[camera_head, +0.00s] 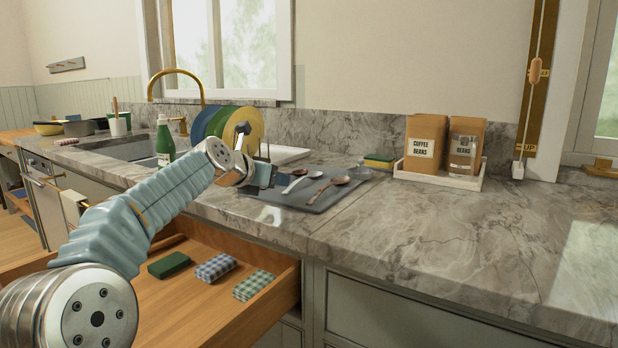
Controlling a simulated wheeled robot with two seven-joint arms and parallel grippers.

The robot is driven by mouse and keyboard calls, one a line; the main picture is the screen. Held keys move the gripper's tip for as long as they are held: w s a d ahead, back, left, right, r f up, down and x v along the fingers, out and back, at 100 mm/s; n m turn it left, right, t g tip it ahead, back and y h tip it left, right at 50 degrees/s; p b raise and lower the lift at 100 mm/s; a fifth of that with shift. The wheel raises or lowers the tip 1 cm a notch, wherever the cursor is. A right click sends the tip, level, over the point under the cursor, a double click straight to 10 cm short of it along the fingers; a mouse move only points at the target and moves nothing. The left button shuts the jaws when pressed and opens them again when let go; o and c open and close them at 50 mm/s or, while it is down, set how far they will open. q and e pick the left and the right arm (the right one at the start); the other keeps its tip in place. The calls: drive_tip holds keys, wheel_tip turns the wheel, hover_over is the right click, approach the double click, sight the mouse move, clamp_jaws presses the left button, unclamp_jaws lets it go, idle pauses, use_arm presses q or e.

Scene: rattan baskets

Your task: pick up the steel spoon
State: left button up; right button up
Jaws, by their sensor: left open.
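A dark grey mat (345,180) lies on the marble counter with spoons on it. A pale, silvery spoon (294,184) lies at its left part, close to my left gripper; it looks like the steel spoon. Another light spoon (314,174) lies behind it, and a brownish spoon (325,190) lies to the right. My left gripper (266,163) is open at the left edge of the mat, with no spoon visibly held. It hides part of the mat's left side. My right gripper is out of view.
Upright plates (245,122) and a green bottle (165,140) stand behind my left arm, near the sink (128,149). A white tray (440,178) with coffee bags and a sponge (379,161) are at the back. An open drawer (205,305) holds cloths. The right counter is clear.

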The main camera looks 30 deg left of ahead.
sight(292, 185)
use_arm(q)
drive_tip(key=x, duration=0.7)
drive_tip(key=shift+s+d+f, duration=0.1)
drive_tip(key=shift+f, duration=0.15)
drive_tip(key=shift+c, duration=0.4)
drive_tip(key=shift+f, duration=0.1)
clamp_jaws()
